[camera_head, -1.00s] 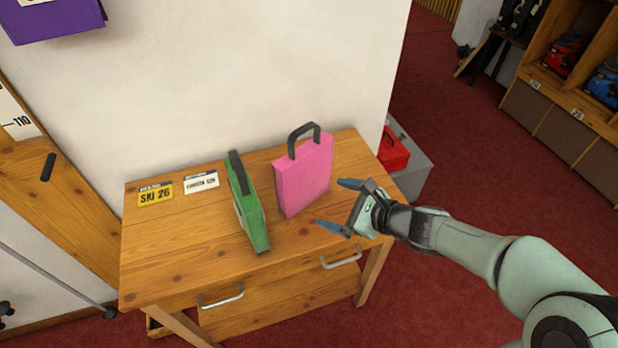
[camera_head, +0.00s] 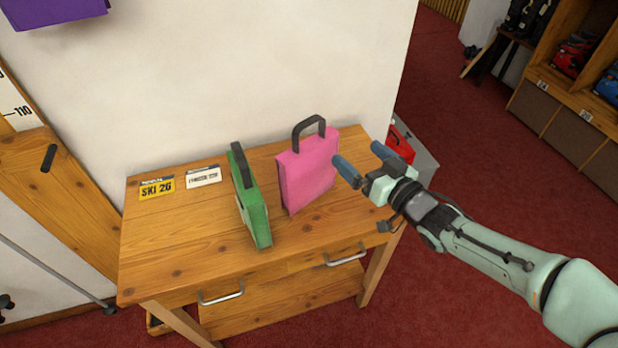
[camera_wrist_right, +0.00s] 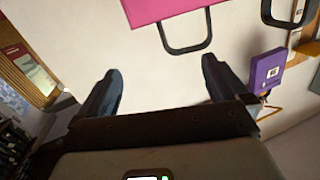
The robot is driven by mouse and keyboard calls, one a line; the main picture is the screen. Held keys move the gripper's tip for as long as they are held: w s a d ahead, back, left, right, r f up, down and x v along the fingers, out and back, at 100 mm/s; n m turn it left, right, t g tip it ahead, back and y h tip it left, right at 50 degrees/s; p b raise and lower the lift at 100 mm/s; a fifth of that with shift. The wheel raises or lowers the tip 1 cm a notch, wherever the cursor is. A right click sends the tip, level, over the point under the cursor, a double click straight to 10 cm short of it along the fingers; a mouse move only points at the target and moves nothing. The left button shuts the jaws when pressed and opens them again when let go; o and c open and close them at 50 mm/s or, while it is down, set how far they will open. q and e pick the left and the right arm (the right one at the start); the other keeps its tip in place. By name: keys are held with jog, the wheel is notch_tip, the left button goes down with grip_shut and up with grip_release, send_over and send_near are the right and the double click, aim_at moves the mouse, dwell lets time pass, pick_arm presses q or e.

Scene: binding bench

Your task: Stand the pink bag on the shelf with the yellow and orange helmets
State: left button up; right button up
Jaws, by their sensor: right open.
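The pink bag (camera_head: 308,172) stands upright on the wooden table, with its dark handle on top. In the right wrist view the pink bag (camera_wrist_right: 165,9) shows at the top edge, its handle hanging towards the fingers. My right gripper (camera_head: 360,162) is open and empty, just right of the bag, with its fingers pointing up and left. In the right wrist view the open fingers (camera_wrist_right: 162,84) have only wall between them. My left gripper is not in view. The shelf with yellow and orange helmets is not in view.
A green bag (camera_head: 252,203) stands close left of the pink one on the table (camera_head: 180,245). Two cards, one yellow (camera_head: 157,188) and one white (camera_head: 203,176), lie at the back left. A red box (camera_head: 401,143) is behind the table. Boot shelves (camera_head: 560,90) stand far right.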

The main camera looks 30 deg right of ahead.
jog(key=a+n+y, duration=0.2)
jog(key=a+n, duration=0.1)
send_near(309, 144)
jog(key=w+r, duration=0.4)
jog(key=w, duration=0.3)
jog(key=w+a+p, duration=0.1)
jog(key=w, duration=0.2)
jog(key=shift+a+r+p, duration=0.15)
jog(key=shift+a+p, duration=0.05)
jog(key=shift+p, duration=0.1)
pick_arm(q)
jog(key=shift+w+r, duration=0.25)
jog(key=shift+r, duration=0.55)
